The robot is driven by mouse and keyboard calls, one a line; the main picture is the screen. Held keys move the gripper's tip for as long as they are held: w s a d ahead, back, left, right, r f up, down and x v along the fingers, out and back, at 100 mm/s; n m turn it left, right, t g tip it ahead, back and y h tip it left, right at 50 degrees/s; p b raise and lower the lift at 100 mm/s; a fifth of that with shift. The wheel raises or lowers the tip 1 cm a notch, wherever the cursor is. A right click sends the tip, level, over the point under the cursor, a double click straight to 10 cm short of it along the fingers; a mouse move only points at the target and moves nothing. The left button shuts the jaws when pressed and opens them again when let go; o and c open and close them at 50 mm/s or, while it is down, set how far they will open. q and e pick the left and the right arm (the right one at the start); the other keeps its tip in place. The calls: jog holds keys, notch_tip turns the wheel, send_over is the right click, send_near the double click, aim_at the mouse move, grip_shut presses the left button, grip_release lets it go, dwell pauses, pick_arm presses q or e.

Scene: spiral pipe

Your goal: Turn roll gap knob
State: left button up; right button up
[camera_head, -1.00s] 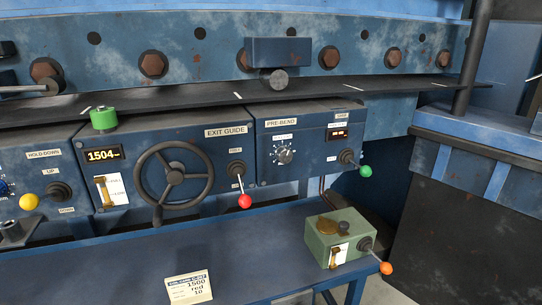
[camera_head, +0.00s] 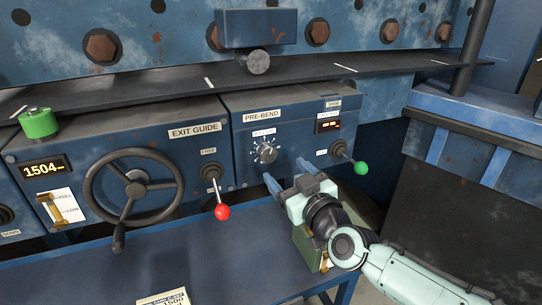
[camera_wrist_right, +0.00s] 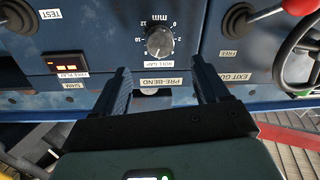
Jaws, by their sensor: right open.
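The roll gap knob (camera_head: 265,152) is a small round dial with a numbered scale on the blue PRE-BEND panel (camera_head: 242,168). In the right wrist view the knob (camera_wrist_right: 159,42) shows upside down, with its ROLL GAP label beside it and a scale in mm. My right gripper (camera_head: 286,172) is open and empty, just below and to the right of the knob in the head view. In the wrist view its two fingers (camera_wrist_right: 157,82) point toward the panel, with the knob beyond their tips and roughly between them. The left gripper is not in view.
Left of the knob are a red-tipped lever (camera_head: 222,212) and a handwheel (camera_head: 136,188). Right of it is a green-tipped lever (camera_head: 361,167), close to my right gripper. A green box (camera_head: 308,246) on the lower shelf is partly hidden by my right arm.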

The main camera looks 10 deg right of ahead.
aim_at(269, 155)
jog(key=x, duration=0.8)
jog(key=shift+w+a, duration=0.1)
jog(key=shift+c, duration=0.6)
jog(key=c, duration=0.9)
